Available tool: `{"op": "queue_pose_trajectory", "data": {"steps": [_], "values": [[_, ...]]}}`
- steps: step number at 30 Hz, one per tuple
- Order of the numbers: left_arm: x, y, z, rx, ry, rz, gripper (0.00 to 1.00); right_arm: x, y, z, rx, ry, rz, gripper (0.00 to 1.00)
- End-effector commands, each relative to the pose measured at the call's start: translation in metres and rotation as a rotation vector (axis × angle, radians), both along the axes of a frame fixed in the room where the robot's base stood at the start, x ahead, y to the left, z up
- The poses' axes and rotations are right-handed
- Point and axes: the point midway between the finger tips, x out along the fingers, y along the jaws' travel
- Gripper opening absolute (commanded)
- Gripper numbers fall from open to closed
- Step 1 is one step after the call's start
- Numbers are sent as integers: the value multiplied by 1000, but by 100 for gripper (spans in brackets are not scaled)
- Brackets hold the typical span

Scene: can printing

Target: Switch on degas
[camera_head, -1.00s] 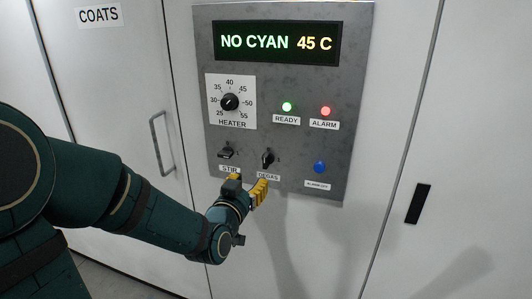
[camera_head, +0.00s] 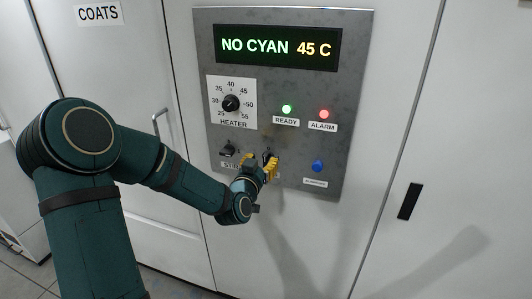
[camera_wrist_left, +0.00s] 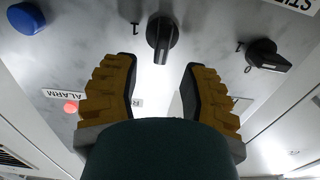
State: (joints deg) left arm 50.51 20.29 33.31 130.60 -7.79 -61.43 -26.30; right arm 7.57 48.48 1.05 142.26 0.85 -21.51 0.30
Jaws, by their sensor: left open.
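The black degas switch (camera_head: 268,156) is on the lower middle of the grey panel (camera_head: 210,60), partly hidden by my left gripper (camera_head: 261,163). Its label is mostly covered in the head view. In the left wrist view the degas switch (camera_wrist_left: 162,36) is a black rotary knob with a "1" mark beside it. My left gripper (camera_wrist_left: 159,66) has its yellow fingers open, one to each side of the knob and just short of it, apart from it. My right gripper is not in view.
The stir switch (camera_head: 228,149) is close to the left and also shows in the wrist view (camera_wrist_left: 268,56). The heater dial (camera_head: 231,103) is above. The green ready lamp (camera_head: 287,109) and red alarm lamp (camera_head: 324,114) are lit.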

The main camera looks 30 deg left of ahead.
Motion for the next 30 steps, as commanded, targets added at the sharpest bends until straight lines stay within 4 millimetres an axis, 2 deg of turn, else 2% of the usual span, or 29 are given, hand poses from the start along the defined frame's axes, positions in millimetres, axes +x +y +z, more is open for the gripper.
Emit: {"op": "queue_pose_trajectory", "data": {"steps": [3,9,19,20,21,24,30], "values": [[19,4,1,-2,-1,-1,44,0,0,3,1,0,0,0],[36,8,0,-1,0,-2,44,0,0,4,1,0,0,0],[39,9,0,0,0,-1,44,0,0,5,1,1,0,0],[39,9,0,0,0,-1,46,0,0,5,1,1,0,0],[39,9,0,0,0,-1,32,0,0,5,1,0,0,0],[39,9,0,0,0,-1,0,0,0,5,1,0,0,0],[39,9,0,0,0,-1,0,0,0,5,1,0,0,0]]}}
